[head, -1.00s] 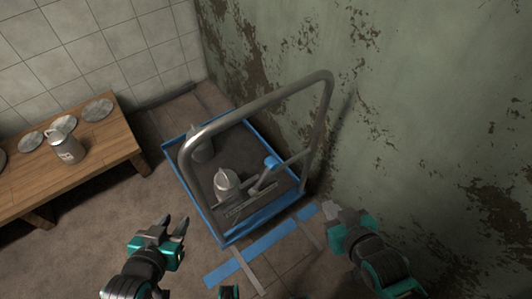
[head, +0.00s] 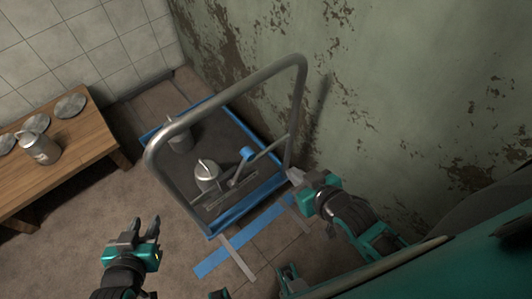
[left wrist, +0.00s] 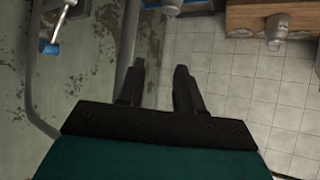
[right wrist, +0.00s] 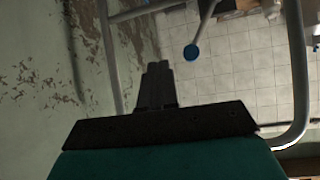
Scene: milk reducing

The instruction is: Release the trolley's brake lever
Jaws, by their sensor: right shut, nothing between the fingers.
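The trolley has a blue-edged platform (head: 244,216) and a tall bent grey handle frame (head: 220,98) in the head view. Its brake lever is a thin grey bar with a blue knob (head: 247,153), low inside the frame. The knob also shows in the right wrist view (right wrist: 191,51), beyond my fingertips, and in the left wrist view (left wrist: 50,47). My right gripper (head: 295,177) is shut and empty, close to the foot of the frame's right post, apart from the knob. My left gripper (head: 146,226) is open and empty, left of the trolley's near edge.
Metal milk cans (head: 207,176) stand on the platform. A wooden bench (head: 75,142) with a metal jug (head: 38,147) and lids is at the left. A peeling green wall (head: 400,90) is close on the right. Blue tape (head: 240,240) marks the floor in front.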

